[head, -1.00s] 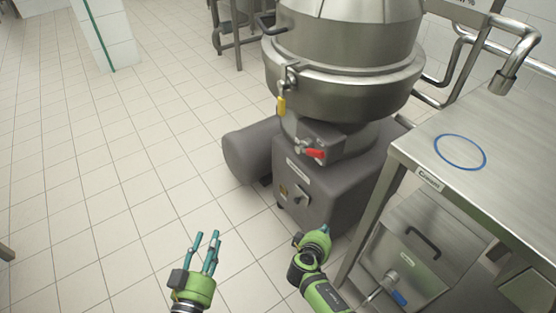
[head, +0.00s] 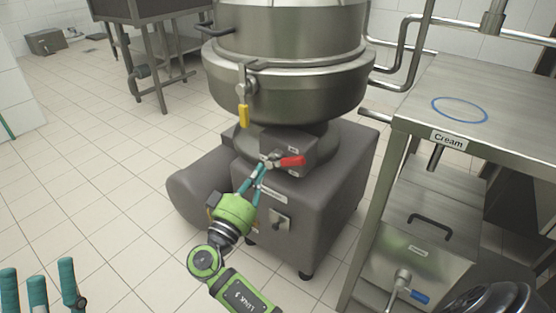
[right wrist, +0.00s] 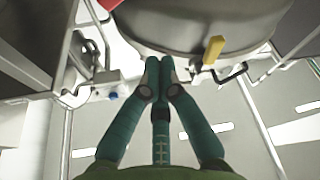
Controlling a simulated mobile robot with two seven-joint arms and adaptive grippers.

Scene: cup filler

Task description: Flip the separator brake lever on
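The steel separator (head: 290,85) stands on a dark grey base (head: 325,200). A red lever (head: 293,161) on the housing below its bowl points right; a yellow-handled lever (head: 243,117) hangs down from the bowl. Labels there are too small to read. My right gripper (head: 265,165) has its fingertips just left of the red handle, by its pivot; contact cannot be told. In the right wrist view its fingertips (right wrist: 160,68) are together with nothing visible between them, and the red handle (right wrist: 110,4) shows at the top edge. My left gripper (head: 42,285) is open and empty.
A steel table (head: 500,95) with a blue ring and a "Cream" label stands at right. Below it is a steel container (head: 425,245) with a blue-handled tap (head: 418,297). A grey motor housing (head: 200,190) juts left from the base.

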